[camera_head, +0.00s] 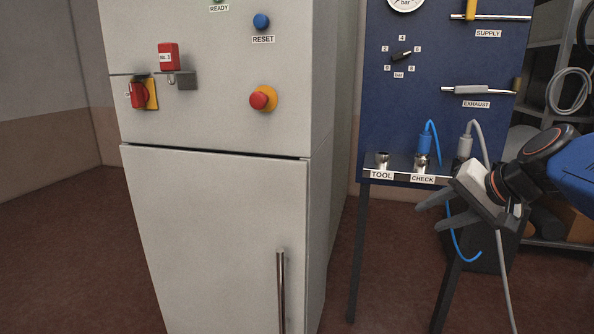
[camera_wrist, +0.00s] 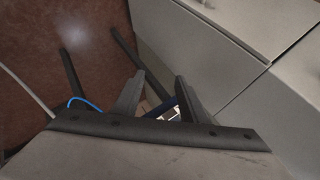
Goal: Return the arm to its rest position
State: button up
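My arm comes in from the right in the head view. My gripper (camera_head: 428,212) hangs in front of the blue panel's shelf, its dark fingers pointing left. The wrist view shows both fingers of my gripper (camera_wrist: 160,92) apart, with nothing held between them. Part of the shelf and its white labels show beyond the gap.
The blue panel (camera_head: 430,105) carries a shelf with TOOL (camera_head: 382,174) and CHECK (camera_head: 423,179) sockets, a blue connector (camera_head: 425,145) and a grey connector (camera_head: 464,147) with hoses. A grey cabinet (camera_head: 220,235) with a vertical handle (camera_head: 281,290) stands left. Floor shows between them.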

jog(key=s+a+f+n+g+h, duration=0.1)
jog(key=s+f+n+g+h, duration=0.2)
jog(key=s+f, duration=1.4)
jog(key=s+n+h, duration=0.1)
jog(key=n, duration=0.2)
jog(key=shift+s+a+n, duration=0.2)
jog(key=shift+a+n, duration=0.05)
jog(key=shift+n, duration=0.15)
dwell(0.4)
